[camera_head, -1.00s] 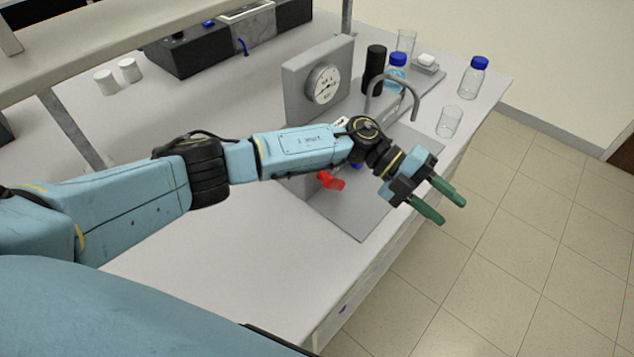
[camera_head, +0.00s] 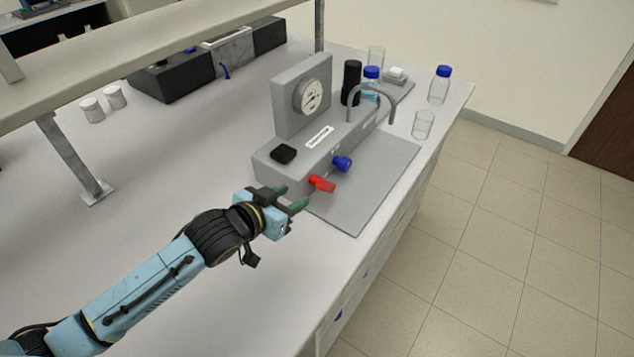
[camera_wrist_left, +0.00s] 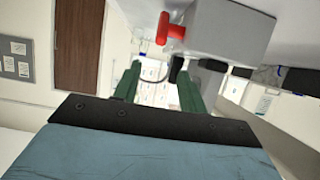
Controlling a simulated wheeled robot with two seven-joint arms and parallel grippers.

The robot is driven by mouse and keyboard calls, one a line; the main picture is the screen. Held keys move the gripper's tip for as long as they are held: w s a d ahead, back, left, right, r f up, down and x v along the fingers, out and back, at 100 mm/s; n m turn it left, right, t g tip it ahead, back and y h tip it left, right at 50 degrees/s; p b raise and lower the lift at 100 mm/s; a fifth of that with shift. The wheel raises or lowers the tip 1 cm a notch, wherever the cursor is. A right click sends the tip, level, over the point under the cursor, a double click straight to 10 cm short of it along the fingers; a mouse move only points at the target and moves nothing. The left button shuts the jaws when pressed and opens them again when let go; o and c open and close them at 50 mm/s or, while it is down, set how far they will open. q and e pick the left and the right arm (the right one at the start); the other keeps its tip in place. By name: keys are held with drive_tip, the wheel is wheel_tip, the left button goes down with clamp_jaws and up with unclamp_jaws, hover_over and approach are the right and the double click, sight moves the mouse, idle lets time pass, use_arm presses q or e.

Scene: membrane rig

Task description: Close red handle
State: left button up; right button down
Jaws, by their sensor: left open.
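The red handle (camera_head: 322,184) sticks out from the front of the grey membrane rig (camera_head: 290,160), near its left end. A blue handle (camera_head: 343,163) is beside it, farther right. My left gripper (camera_head: 293,197) is open and empty, just left of the red handle and apart from it. In the left wrist view, the red handle (camera_wrist_left: 170,30) shows above and between the green fingers (camera_wrist_left: 158,85), beyond their tips. My right gripper is not in view.
A gauge (camera_head: 309,96) on an upright panel and a bent grey pipe (camera_head: 372,92) rise from the rig. A grey mat (camera_head: 375,185) lies in front. Glass bottles, a black cylinder (camera_head: 351,82) and a beaker (camera_head: 423,124) stand at the far end. The near tabletop is clear.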

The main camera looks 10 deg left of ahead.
sight(321, 181)
use_arm(q)
drive_tip(key=x, duration=1.3)
drive_tip(key=shift+w+d+b, duration=0.1)
drive_tip(key=shift+w+b, duration=0.1)
drive_tip(key=shift+b, duration=0.2)
drive_tip(key=shift+c, duration=0.4)
